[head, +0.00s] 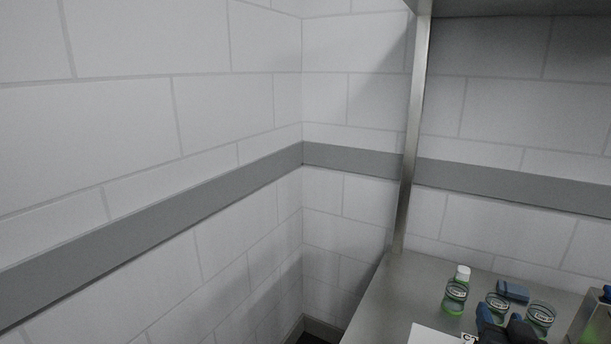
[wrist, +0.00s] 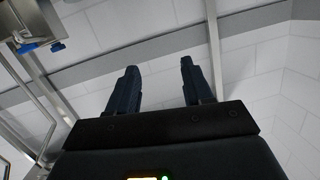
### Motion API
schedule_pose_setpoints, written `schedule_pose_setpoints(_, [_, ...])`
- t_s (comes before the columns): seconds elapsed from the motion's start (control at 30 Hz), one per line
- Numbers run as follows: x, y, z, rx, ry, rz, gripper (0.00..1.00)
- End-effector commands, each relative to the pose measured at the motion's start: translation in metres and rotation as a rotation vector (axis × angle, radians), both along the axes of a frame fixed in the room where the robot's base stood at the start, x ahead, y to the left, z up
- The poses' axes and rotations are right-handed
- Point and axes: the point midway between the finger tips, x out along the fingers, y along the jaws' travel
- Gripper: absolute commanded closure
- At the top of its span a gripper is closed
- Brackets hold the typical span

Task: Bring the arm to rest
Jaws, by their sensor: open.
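My gripper (wrist: 158,76) shows in the wrist view with its two dark fingers spread apart. It is open, and nothing is between the fingers. In the head view, dark blue and black parts that look like my gripper show at the lower right edge, in front of the jars on the bench. The rest of my arm is out of the head view.
A steel bench (head: 388,290) stands at the lower right, with a metal post (head: 408,170) at its corner. A white-capped bottle (head: 456,291), labelled jars (head: 541,314) and a white sheet (head: 432,334) are on it. A metal frame (wrist: 35,97) with blue parts is at the wrist view's left.

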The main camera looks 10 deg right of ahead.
Motion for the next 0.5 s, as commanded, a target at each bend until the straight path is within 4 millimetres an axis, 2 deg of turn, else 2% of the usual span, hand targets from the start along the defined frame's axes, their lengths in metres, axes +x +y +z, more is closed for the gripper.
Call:
schedule_pose_setpoints(0.03, [-0.019,0.011,-0.015,-0.015,0.025,0.041,0.49])
schedule_pose_setpoints(0.2, [-0.076,0.047,-0.046,-0.056,0.073,0.177,0.49])
schedule_pose_setpoints(0.33, [-0.123,0.074,-0.060,-0.077,0.100,0.272,0.49])
schedule_pose_setpoints(0.5, [-0.186,0.107,-0.067,-0.093,0.121,0.380,0.49])
